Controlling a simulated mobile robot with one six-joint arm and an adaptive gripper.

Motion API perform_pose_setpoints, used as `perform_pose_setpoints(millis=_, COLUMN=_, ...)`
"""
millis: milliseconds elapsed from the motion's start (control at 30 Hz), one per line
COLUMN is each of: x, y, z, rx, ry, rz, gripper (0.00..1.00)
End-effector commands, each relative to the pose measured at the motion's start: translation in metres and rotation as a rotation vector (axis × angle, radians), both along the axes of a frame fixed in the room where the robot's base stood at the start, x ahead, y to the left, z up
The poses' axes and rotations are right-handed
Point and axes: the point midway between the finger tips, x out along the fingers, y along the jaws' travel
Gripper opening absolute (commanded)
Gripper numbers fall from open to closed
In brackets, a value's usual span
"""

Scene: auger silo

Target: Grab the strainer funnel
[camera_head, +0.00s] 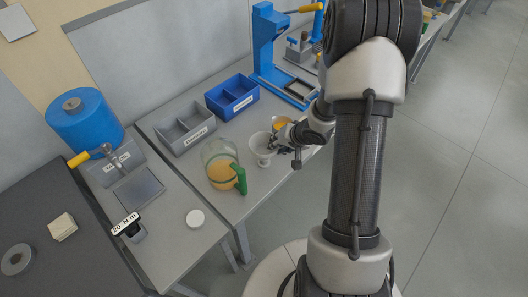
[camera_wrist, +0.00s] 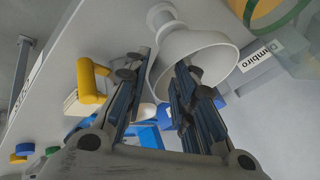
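The strainer funnel (camera_head: 263,144) is white, with a wide bowl and a narrow stem. It stands upright on the grey bench beside my gripper (camera_head: 278,143). In the wrist view the funnel (camera_wrist: 198,50) appears upside down, its bowl close to the fingertips. My gripper (camera_wrist: 165,75) is open, with a clear gap between its fingers. The left finger in that view is outside the bowl; the right finger overlaps the bowl's mouth and seems to reach inside it. I cannot tell whether either finger touches the funnel.
A clear jug (camera_head: 219,168) with orange contents and a green handle stands left of the funnel. An orange-filled container (camera_head: 282,123) is just behind. A grey bin (camera_head: 184,129), a blue bin (camera_head: 232,96) and a blue press (camera_head: 265,45) stand further back. A white disc (camera_head: 195,218) lies in front.

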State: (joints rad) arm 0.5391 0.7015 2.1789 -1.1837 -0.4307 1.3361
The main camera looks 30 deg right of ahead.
Motion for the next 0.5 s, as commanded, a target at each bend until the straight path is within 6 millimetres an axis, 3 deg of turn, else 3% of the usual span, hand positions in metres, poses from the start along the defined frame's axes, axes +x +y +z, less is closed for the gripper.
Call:
perform_pose_setpoints(millis=300, x=-0.0002, y=0.0, z=0.0, rx=0.0, ry=0.0, rz=0.0, gripper=0.01)
perform_pose_setpoints(millis=500, x=-0.0002, y=0.0001, z=0.0, rx=0.0, ry=0.0, rz=0.0, gripper=0.0)
